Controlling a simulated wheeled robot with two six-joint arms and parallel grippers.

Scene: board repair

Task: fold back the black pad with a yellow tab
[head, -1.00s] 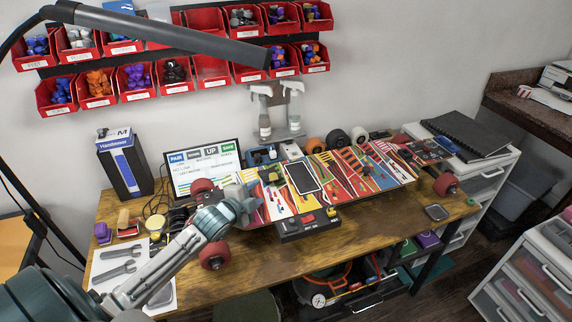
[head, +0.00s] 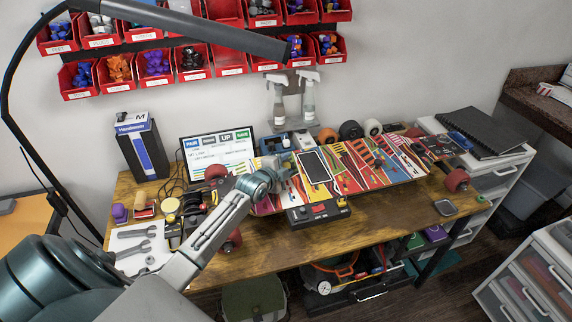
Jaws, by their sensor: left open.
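The skateboard deck (head: 405,165) lies across the workbench with a bright striped pattern. A black rectangular pad (head: 314,166) with a pale edge lies flat on its left half. I cannot clearly make out a yellow tab on it; my gripper may hide part of its left side. My left gripper (head: 283,171) is open, over the deck just left of the pad. Its fingers are small and blurred, and I cannot tell whether they touch anything. My right gripper is not in view.
A black box with red and yellow parts (head: 318,213) sits at the deck's front edge. A screen (head: 217,153) and spray bottles (head: 308,102) stand behind. Red wheels (head: 457,180) stick out at the deck's ends. A lamp arm (head: 200,28) crosses above. The bench's front right is mostly clear.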

